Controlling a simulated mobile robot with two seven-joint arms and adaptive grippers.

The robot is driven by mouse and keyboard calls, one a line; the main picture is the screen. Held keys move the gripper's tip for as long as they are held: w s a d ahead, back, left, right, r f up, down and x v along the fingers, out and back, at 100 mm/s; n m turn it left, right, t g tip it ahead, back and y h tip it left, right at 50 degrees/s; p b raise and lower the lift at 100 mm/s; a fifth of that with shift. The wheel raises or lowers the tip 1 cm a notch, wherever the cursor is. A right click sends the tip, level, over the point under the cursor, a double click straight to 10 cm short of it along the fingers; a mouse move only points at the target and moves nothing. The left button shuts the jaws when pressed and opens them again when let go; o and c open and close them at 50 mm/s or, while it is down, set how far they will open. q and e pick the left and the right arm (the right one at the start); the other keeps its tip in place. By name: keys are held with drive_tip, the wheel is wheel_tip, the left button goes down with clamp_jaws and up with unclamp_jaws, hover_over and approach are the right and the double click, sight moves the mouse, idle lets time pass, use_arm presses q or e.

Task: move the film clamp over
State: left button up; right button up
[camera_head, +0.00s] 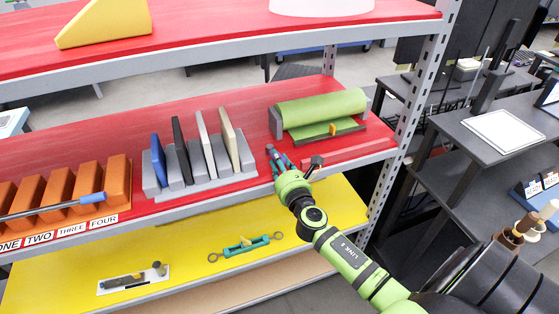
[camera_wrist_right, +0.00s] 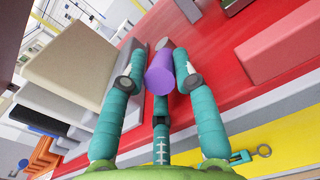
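A small yellow-orange clip (camera_head: 332,128) sits on the front of the green film roll (camera_head: 320,107) on the middle shelf; I take it as the film clamp but cannot be sure. My right gripper (camera_head: 292,160) is at the shelf's front edge, below and left of the roll and apart from the clip. Its teal fingers are spread in the right wrist view (camera_wrist_right: 160,62). A purple cylinder (camera_wrist_right: 161,75) shows between them there; I see no clear grip on it. The clip does not show clearly in that view. My left gripper is out of view.
A grey rack (camera_head: 190,182) with upright panels stands left of my right gripper. Orange blocks (camera_head: 88,185) line the shelf farther left. The yellow lower shelf holds a teal turnbuckle (camera_head: 240,246). A metal shelf post (camera_head: 409,110) stands right of the roll.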

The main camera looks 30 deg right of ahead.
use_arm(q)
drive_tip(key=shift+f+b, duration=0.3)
use_arm(e)
drive_tip(key=shift+d+r+n+y, duration=0.35)
drive_tip(key=shift+d+n+y, duration=0.35)
drive_tip(key=shift+y, duration=0.3)
drive_tip(key=shift+t, duration=0.3)
drive_tip(key=o, duration=0.9)
drive_tip(key=shift+o, duration=0.2)
drive_tip(key=shift+a+f, duration=0.1)
drive_tip(key=shift+f, duration=0.05)
